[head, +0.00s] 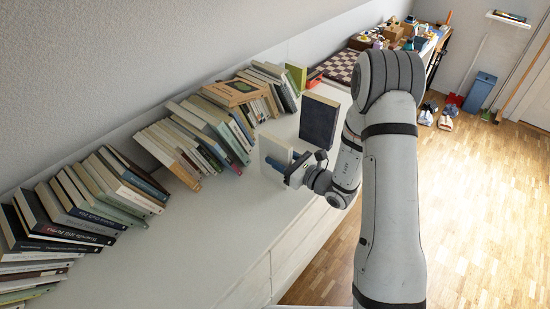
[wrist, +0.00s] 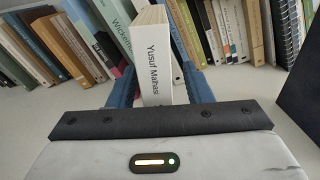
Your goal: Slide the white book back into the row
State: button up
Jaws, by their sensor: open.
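The white book (head: 275,150) stands upright on the white cabinet top, in front of the row of books. In the wrist view the white book (wrist: 158,50) shows its spine, lettered "Yusuf Mahasi", facing me. My gripper (head: 287,168) is at the book, and in the wrist view its blue fingers (wrist: 160,88) stand open, one on each side of the spine. Whether either finger touches the cover cannot be told. The row of books (head: 205,130) leans along the wall behind. The book's lower part is hidden by my gripper.
A dark book (head: 319,120) stands upright to the right of the white book; a dark panel (wrist: 300,95) shows at the wrist view's right edge. More leaning books (head: 90,190) line the wall at left. The cabinet top (head: 190,240) is clear in front. A chessboard (head: 341,66) lies at the back.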

jog(key=shift+w+a, duration=0.1)
jog(key=shift+w, duration=0.05)
jog(key=shift+c, duration=0.5)
grip_shut()
